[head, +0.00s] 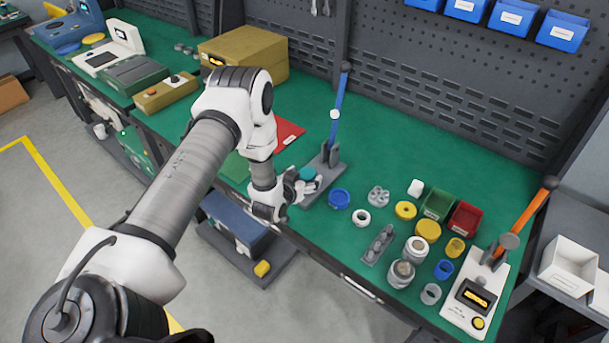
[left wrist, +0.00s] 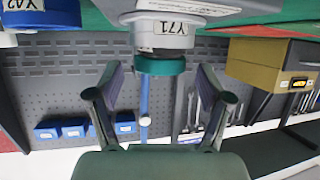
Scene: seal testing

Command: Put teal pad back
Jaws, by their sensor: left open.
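My right gripper is not in view.
A blue round part (head: 339,198), white ring (head: 362,217) and yellow ring (head: 405,210) lie to the right. Further right are green and red bins (head: 438,204) and an orange-lever press (head: 520,225). A red sheet (head: 288,134) and yellow box (head: 245,55) are behind my arm.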

